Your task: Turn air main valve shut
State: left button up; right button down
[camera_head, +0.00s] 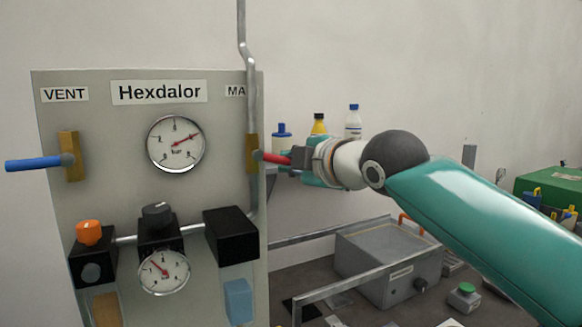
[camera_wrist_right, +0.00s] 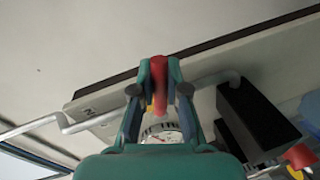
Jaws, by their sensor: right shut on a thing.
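The air main valve (camera_head: 252,154) is a brass body on the panel's right edge, under a label of which only "MA" shows. Its red handle (camera_head: 275,158) points right, roughly level. My right gripper (camera_head: 290,160) is shut on the red handle. In the right wrist view the red handle (camera_wrist_right: 159,82) sits between the two fingers of my right gripper (camera_wrist_right: 160,75). The upper gauge (camera_head: 176,144) has its red needle pointing up and to the right. My left gripper is not in view.
The panel (camera_head: 100,200) also carries a vent valve with a blue handle (camera_head: 34,164) pointing left, an orange knob (camera_head: 89,232), a black block (camera_head: 231,235) and a lower gauge (camera_head: 163,272). Bottles (camera_head: 319,124) stand behind my gripper. A grey box (camera_head: 388,262) sits on the bench at right.

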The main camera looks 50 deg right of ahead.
jog(key=shift+d+r+n+g+h+p, duration=0.1)
jog(key=shift+r+n+g+h+p, duration=0.35)
jog(key=shift+n, duration=0.75)
jog(key=c, duration=1.6)
grip_release()
jog(key=o, duration=0.4)
jog(key=shift+s+r, duration=0.2)
jog(key=shift+o, duration=0.2)
jog(key=shift+t, duration=0.25)
